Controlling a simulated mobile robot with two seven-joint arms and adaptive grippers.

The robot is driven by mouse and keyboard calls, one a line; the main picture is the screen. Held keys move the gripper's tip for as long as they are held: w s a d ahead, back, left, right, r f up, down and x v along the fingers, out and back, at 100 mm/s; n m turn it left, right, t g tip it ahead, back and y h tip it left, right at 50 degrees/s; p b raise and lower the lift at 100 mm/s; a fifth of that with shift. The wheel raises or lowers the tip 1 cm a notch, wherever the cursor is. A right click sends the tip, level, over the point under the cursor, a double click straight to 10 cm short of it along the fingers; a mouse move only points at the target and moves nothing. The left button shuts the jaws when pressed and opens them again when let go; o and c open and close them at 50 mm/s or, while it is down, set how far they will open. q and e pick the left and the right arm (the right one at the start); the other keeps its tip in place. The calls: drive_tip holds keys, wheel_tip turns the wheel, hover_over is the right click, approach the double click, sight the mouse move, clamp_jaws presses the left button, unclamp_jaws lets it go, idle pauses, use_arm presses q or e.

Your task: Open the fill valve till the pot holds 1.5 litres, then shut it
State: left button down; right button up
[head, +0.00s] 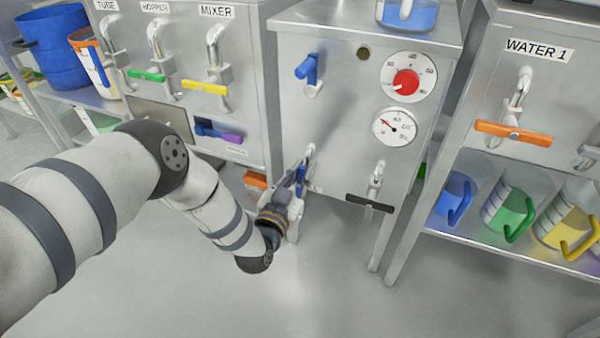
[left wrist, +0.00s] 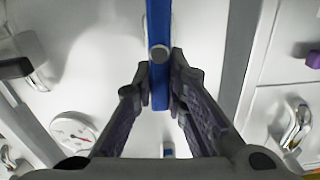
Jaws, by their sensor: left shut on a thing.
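The steel cabinet (head: 338,40) in the middle carries a valve with a blue handle (head: 301,173) low on its left side. My left gripper (head: 298,190) is shut on this blue handle. In the left wrist view the blue handle (left wrist: 157,25) runs up and down between the fingers (left wrist: 158,90), with a round boss on it. A clear vessel with blue liquid (head: 408,14) stands on the cabinet top, cut off by the frame edge. Its marks cannot be read, and I cannot tell whether it is the pot. My right gripper is out of view.
The cabinet also has a blue lever (head: 307,68), a red dial knob (head: 405,82), a round needle gauge (head: 395,127) and a level black handle (head: 369,203). An orange WATER 1 handle (head: 513,133) and several jugs are at the right. Open floor lies below.

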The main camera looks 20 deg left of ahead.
use_arm(q)
drive_tip(key=shift+s+d+f+m+p, duration=0.1)
drive_tip(key=shift+d+f+m, duration=0.35)
drive_tip(key=shift+m, duration=2.35)
drive_tip(key=shift+w+d+f+m+p, duration=0.1)
drive_tip(key=shift+d+f+m, duration=0.35)
drive_tip(key=shift+m, duration=2.35)
drive_tip(key=shift+s+d+f+m+p, duration=0.1)
drive_tip(key=shift+d+f+m, duration=0.35)
drive_tip(key=shift+m, duration=2.35)
drive_tip(key=shift+a+f, duration=0.15)
drive_tip(key=shift+a, duration=0.05)
drive_tip(key=c, duration=1.6)
unclamp_jaws()
drive_tip(key=shift+s, duration=0.1)
